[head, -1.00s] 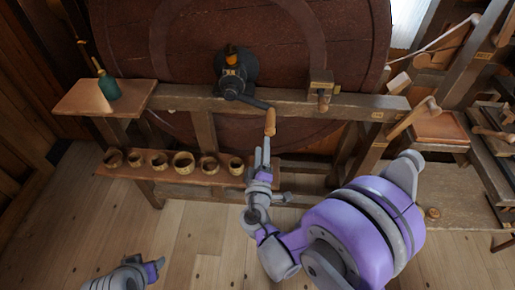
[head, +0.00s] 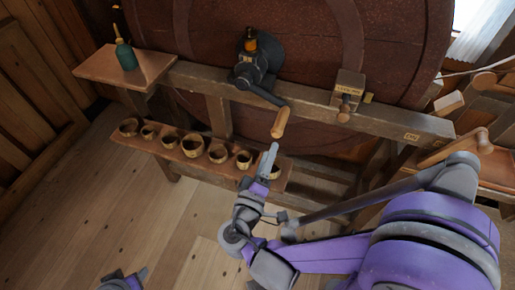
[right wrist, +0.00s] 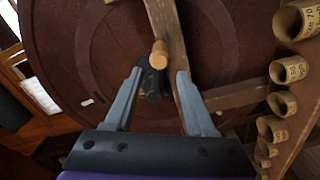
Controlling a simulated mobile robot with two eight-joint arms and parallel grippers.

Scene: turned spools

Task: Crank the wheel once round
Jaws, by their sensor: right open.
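The wheel (head: 290,60) is a big dark red-brown wooden disc behind a wooden beam. A black crank arm (head: 265,94) runs from its hub down to the right and ends in a light wooden handle (head: 281,122). My right gripper (head: 268,160) is just below the handle in the head view, and open. In the right wrist view the handle (right wrist: 158,54) shows between and beyond the open fingertips (right wrist: 158,76), with no contact visible. My left gripper (head: 138,276) is at the bottom edge, partly cut off; its jaws are unclear.
A low shelf (head: 150,150) with several round wooden cups runs below the beam. A green bottle (head: 125,55) stands on a side board at left. A small wooden block (head: 346,92) sits on the beam right of the crank. Floor at lower left is clear.

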